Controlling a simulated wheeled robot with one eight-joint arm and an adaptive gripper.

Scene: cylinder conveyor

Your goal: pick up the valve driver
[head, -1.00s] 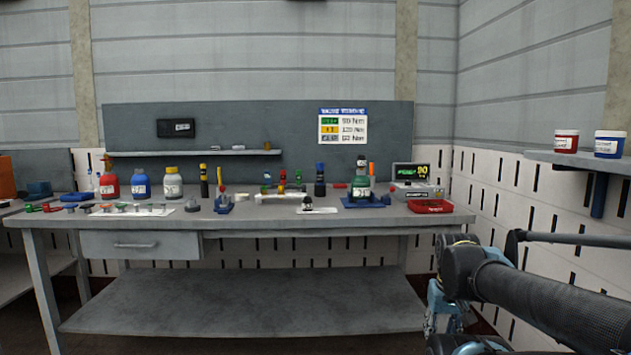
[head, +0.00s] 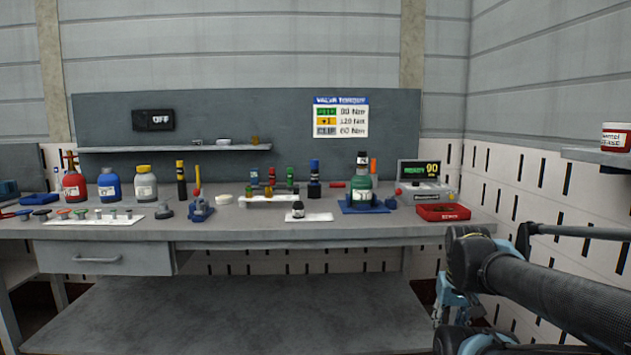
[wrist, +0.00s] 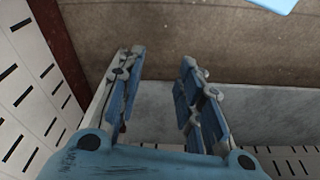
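I cannot tell for certain which tool is the valve driver. In the head view my gripper (head: 449,305) hangs low at the right, below and in front of the bench top, away from all the tools.
A green bottle (head: 361,191) stands on a blue base, beside a display box (head: 421,185) and a red tray (head: 443,212). Red, blue and white bottles stand at the left. The bench's front edge and a right-hand wall shelf (head: 598,155) are obstacles.

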